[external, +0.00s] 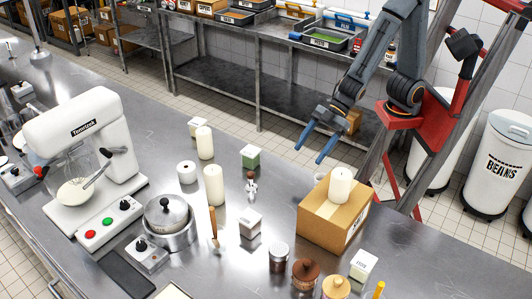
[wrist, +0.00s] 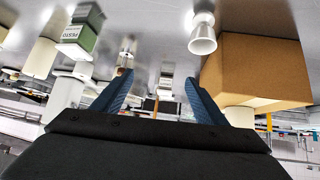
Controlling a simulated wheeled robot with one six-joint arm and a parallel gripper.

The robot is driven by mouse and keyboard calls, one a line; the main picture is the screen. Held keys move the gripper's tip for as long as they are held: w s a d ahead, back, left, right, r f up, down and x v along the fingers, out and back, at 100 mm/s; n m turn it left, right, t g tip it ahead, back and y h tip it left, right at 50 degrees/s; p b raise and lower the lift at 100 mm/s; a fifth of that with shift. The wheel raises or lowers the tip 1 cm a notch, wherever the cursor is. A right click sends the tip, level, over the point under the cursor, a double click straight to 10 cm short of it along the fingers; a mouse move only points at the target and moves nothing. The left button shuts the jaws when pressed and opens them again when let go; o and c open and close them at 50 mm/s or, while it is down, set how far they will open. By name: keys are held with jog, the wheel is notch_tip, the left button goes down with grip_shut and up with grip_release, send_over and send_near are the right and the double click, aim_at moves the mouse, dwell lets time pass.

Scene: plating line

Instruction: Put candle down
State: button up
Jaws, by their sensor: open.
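Three white candles show in the external view. One candle (external: 341,186) stands upright on top of a cardboard box (external: 318,218). A taller candle (external: 214,186) and another candle (external: 204,143) stand on the steel table left of centre. My gripper (external: 310,154) is open and empty in the air, behind and left of the box, apart from the candle on it. In the wrist view the picture is upside down; the open fingers (wrist: 157,78) have nothing held between them. The box (wrist: 255,65) is at the right there, with part of a white candle (wrist: 238,117) below it.
A white cup (external: 320,178) stands just behind the box. A green-and-white pesto carton (external: 250,156), a small figure-like bottle (external: 251,186), a white carton (external: 250,222) and several jars stand nearby. A mixer (external: 85,145) and lidded pot (external: 168,222) occupy the left.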

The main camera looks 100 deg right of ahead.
jog(key=s+d+f+m+g+h, duration=0.1)
jog(key=d+f+m+h, duration=0.15)
jog(key=d, duration=0.45)
jog(key=s+d+f+m+g+h, duration=0.1)
jog(key=s+d+f+h, duration=0.15)
jog(key=d, duration=0.45)
jog(key=s+d+f+m+g, duration=0.2)
jog(key=s+d+m+g, duration=0.1)
jog(key=s+d+g, duration=0.2)
jog(key=s+d, duration=0.2)
jog(key=d, duration=0.1)
jog(key=shift+s+f, duration=0.35)
jog(key=shift+f, duration=0.05)
jog(key=shift+m, duration=0.25)
notch_tip(320, 180, up, 16)
jog(key=t+p, duration=0.1)
jog(key=p, duration=1.3)
jog(key=shift+s+t+p, duration=0.3)
jog(key=shift+s, duration=0.15)
dwell(2.6)
